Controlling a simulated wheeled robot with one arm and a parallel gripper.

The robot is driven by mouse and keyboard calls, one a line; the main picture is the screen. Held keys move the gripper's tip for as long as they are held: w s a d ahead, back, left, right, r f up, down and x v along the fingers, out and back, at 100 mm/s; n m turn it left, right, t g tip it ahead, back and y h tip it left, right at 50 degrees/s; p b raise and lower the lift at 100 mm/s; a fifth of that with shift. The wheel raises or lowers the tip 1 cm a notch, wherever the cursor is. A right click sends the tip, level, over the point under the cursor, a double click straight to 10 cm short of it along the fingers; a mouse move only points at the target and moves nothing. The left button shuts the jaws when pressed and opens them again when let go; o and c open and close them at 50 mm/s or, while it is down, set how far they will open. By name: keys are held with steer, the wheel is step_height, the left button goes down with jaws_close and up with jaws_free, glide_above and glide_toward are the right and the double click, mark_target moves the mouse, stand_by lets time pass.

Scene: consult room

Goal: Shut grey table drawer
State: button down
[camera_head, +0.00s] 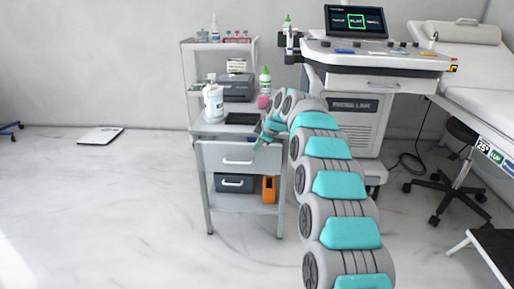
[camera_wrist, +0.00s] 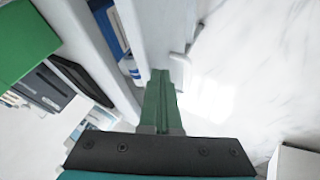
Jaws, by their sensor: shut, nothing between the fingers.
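The grey table (camera_head: 208,205) is a shelved cart left of my arm in the head view. Its drawer (camera_head: 222,151) has a pale front with a handle (camera_head: 238,162). In the wrist view the drawer front (camera_wrist: 150,25) stands off from the table's edge (camera_wrist: 85,45), with a gap and a blue item (camera_wrist: 108,32) between, so the drawer looks partly open. The handle also shows there (camera_wrist: 180,66). My gripper (camera_head: 262,141) is at the drawer's right upper side. Its green fingers (camera_wrist: 161,76) are shut and empty, close to the drawer front; contact is unclear.
A white bottle (camera_head: 213,104), a dark device (camera_head: 236,88) and a green-capped bottle (camera_head: 264,82) stand on the table. An ultrasound cart (camera_head: 352,120) is close on the right, with a stool (camera_head: 447,183) beyond. The floor in front and left is mostly clear.

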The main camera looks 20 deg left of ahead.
steer(key=shift+w+a, duration=0.15)
steer(key=shift+w, duration=0.8)
steer(key=shift+s+f, duration=0.1)
